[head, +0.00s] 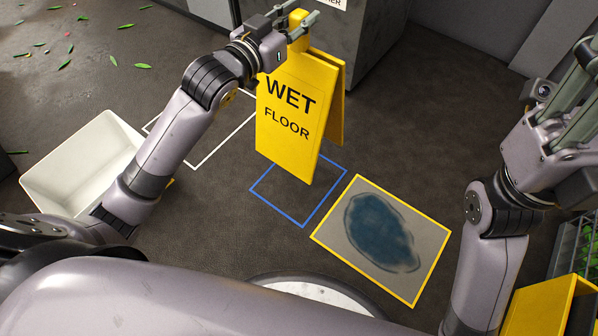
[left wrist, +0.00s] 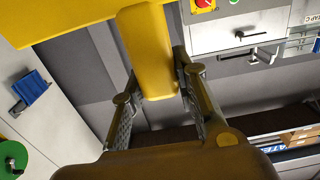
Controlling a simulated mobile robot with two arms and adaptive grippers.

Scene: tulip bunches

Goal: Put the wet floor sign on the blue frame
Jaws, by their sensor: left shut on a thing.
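The yellow wet floor sign (head: 287,120) stands upright in the head view, its two panels slightly apart. My left gripper (head: 299,22) is shut on the handle at its top. The left wrist view shows the fingers (left wrist: 152,95) on either side of the yellow handle (left wrist: 148,45). The blue frame (head: 276,208) is an outline on the floor below. The sign's lower front corner overlaps the frame's inside, and the panels hide its far part. I cannot tell whether the sign touches the floor. My right gripper (head: 577,100) is at the right edge, away from the sign; its opening is unclear.
A yellow-bordered mat with a dark blue puddle mark (head: 380,232) lies right of the blue frame. A white outline (head: 212,155) and a white bin (head: 82,160) are to the left. A grey cabinet (head: 372,45) stands behind the sign. Leaves (head: 142,66) are scattered at the far left.

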